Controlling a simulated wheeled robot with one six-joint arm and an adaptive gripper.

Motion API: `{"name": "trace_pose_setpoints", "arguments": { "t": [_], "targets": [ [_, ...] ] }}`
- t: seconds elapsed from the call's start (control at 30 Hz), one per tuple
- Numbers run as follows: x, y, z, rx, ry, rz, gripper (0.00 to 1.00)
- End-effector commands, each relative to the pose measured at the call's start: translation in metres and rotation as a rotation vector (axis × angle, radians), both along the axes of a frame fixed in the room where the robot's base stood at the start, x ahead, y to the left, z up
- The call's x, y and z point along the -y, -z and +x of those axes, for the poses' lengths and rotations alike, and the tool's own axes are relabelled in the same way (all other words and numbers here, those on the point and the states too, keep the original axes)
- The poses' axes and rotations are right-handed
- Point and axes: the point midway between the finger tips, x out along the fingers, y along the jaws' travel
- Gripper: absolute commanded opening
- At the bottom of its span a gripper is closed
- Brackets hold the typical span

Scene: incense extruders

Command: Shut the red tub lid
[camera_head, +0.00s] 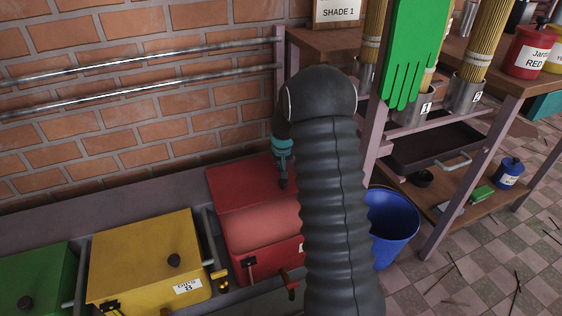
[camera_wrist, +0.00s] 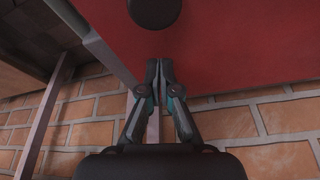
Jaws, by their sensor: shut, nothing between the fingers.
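The red tub (camera_head: 236,256) stands in the row of tubs. Its dark red lid (camera_head: 238,190) appears raised at the back of the tub, with a lighter red surface (camera_head: 262,228) in front of it. My gripper (camera_head: 283,186) overlaps the lid's right part in the head view; contact cannot be told there. In the wrist view the lid (camera_wrist: 235,45) fills the upper right, with a dark round knob (camera_wrist: 154,9) on it. My gripper (camera_wrist: 160,66) is shut and empty, its tips below the knob and apart from it. My arm hides the tub's right side.
A yellow tub (camera_head: 140,255) and a green tub (camera_head: 32,280) stand to the left, lids down. A brick wall (camera_head: 140,130) with metal rails is behind. A blue bucket (camera_head: 395,220) and a wooden shelf rack (camera_head: 437,200) stand to the right.

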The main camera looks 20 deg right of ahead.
Motion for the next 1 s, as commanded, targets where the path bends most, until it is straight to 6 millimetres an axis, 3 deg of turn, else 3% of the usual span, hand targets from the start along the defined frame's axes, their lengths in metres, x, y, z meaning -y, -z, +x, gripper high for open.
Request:
{"name": "trace_pose_setpoints", "arguments": {
  "t": [0.13,0.37,1.0],
  "targets": [
    [-0.005,-0.003,-0.019,0.001,0.000,0.000,0.00],
    [-0.009,-0.003,-0.034,0.001,0.000,0.000,0.00],
    [-0.010,-0.003,-0.036,0.000,0.000,0.000,0.00]
  ]
}}
